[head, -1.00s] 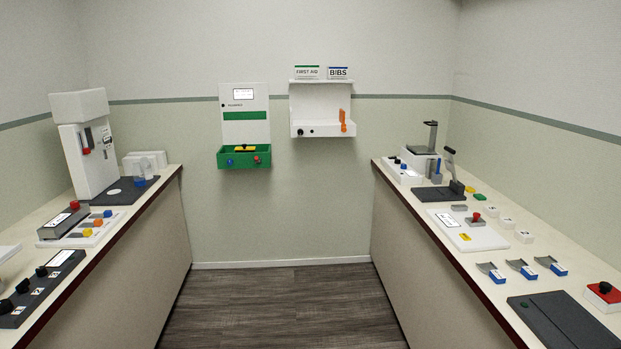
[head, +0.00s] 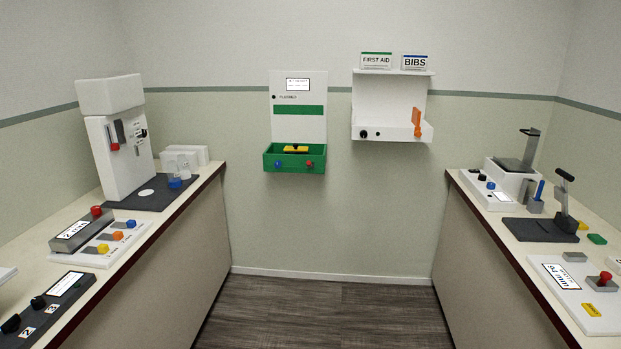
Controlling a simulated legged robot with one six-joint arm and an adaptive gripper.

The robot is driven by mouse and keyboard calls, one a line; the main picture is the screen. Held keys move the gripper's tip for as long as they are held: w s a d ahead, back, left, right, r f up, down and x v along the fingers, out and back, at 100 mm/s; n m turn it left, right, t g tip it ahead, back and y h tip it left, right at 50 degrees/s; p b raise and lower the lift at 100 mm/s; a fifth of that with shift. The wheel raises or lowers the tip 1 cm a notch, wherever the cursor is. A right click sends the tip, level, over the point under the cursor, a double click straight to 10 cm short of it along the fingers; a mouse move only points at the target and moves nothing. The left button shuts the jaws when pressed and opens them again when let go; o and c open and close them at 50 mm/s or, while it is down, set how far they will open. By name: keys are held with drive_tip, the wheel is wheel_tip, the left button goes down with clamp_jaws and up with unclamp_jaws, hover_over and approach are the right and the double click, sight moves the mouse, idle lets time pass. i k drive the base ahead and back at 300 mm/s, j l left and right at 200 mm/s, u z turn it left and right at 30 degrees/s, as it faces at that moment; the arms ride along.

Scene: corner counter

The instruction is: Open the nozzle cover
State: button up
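I cannot tell for sure which part is the nozzle cover. A white wall unit (head: 392,108) under the FIRST AID and BIBS signs has an upright orange part (head: 417,122) at its right end and a black knob (head: 364,134) at its left. A tall white dispenser (head: 112,110) stands on the left counter. My gripper is not in view.
The left counter (head: 205,183) holds a dark base plate, clear cups and button panels. The right counter (head: 500,245) holds a white device with a raised plate, a black lever press (head: 540,230) and a white panel. The wooden floor (head: 330,310) between the counters is clear.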

sight(295, 147)
drive_tip(key=i, duration=3.85)
drive_tip(key=j+u, duration=0.05)
drive_tip(key=j, duration=0.05)
